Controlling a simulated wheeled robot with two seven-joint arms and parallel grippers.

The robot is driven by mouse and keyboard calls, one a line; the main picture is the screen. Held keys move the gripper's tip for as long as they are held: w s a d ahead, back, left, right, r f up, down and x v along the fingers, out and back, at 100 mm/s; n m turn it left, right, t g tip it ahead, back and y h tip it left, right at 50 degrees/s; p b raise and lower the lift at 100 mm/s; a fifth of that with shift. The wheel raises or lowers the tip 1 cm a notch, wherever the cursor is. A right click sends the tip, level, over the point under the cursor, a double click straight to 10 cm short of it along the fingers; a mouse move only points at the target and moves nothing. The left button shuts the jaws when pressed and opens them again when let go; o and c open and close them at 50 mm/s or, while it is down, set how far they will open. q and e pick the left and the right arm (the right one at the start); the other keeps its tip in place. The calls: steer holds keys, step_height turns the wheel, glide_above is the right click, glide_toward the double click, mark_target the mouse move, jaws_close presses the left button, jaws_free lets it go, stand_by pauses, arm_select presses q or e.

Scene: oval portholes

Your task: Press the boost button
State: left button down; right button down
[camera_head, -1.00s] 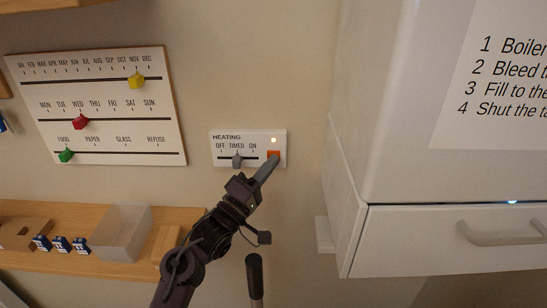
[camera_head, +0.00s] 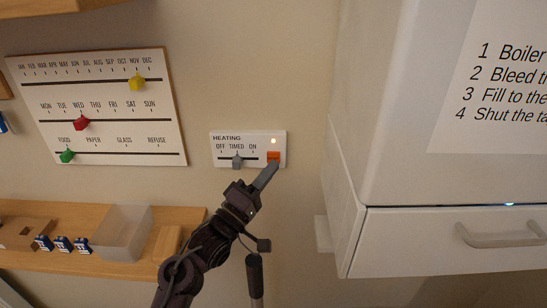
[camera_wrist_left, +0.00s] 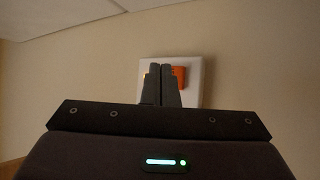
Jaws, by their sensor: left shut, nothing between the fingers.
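The white heating panel (camera_head: 222,160) is on the wall, with a grey slider (camera_head: 237,162) under TIMED. An orange button (camera_head: 273,156) sits at its right end, below a small lit lamp (camera_head: 273,141). My left gripper (camera_head: 272,168) is shut and empty, its tips just below and in front of the button. In the left wrist view the shut fingers (camera_wrist_left: 161,68) stand before the panel (camera_wrist_left: 194,92) and cover part of the orange button (camera_wrist_left: 180,76). I cannot tell whether the tips touch it. My right gripper is not in view.
A white cabinet (camera_head: 390,150) with a handled drawer (camera_head: 460,245) stands at the right. A calendar board (camera_head: 110,140) with coloured markers hangs at the left. A wooden shelf (camera_head: 60,213) below it holds a clear bin (camera_head: 122,235) and small blue items (camera_head: 62,243).

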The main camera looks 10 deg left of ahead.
arm_select(q)
steer(key=s+p, duration=0.1)
steer(key=s, duration=0.1)
steer(key=s+d, duration=0.1)
steer(key=s, duration=0.1)
steer(key=shift+s+p, duration=0.35)
steer(key=shift+s, duration=0.05)
stand_by(0.4)
